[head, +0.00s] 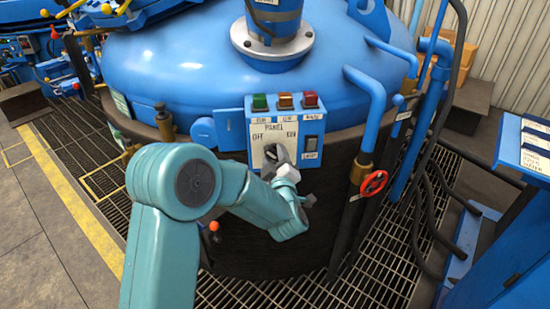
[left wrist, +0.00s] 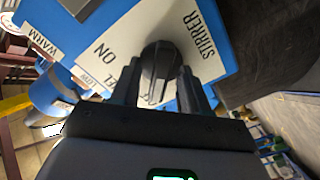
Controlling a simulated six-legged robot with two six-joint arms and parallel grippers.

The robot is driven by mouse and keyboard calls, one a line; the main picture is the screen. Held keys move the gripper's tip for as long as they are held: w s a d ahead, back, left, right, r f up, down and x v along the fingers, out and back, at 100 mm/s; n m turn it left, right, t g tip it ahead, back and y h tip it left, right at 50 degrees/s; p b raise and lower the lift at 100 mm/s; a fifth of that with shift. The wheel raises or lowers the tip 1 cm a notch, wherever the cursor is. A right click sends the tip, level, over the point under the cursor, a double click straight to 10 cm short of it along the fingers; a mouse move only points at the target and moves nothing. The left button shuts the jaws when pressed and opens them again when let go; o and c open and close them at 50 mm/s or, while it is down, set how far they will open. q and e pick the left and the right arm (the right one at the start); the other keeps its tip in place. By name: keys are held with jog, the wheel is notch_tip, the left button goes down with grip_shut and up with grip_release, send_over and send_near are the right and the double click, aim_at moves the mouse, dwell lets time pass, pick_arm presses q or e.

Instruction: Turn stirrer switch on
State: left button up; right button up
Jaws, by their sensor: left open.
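The stirrer switch is a black rotary knob (left wrist: 161,65) on a white label plate reading "ON" and "STIRRER" in the left wrist view. In the head view the plate (head: 260,135) is on the blue control box (head: 308,122), with the knob mostly hidden by my gripper. My left gripper (head: 277,160) is at the knob; in the left wrist view its two dark fingers (left wrist: 160,84) stand open on either side of it. I cannot tell whether they touch it. My right gripper is not in view.
Green, orange and red buttons (head: 285,102) line the box top. A black rocker switch (head: 310,142) is right of the plate. A red valve wheel (head: 374,184) and blue pipes stand to the right. The big blue vessel (head: 180,65) is behind, with grating (head: 290,291) below.

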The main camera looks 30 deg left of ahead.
pick_arm(q)
jog(key=shift+c, duration=0.3)
grip_shut()
jog(key=m, duration=0.3)
jog(key=shift+r, duration=0.1)
jog(key=m, duration=0.2)
jog(key=shift+d+r+m, duration=0.1)
jog(key=shift+m, duration=0.3)
jog(key=m, duration=0.5)
jog(key=shift+w+r+p, duration=0.1)
jog(key=shift+p, duration=0.25)
jog(key=m+p, duration=0.2)
jog(key=m, duration=0.4)
jog(key=shift+w+d+m, duration=0.1)
jog(key=shift+m, duration=0.3)
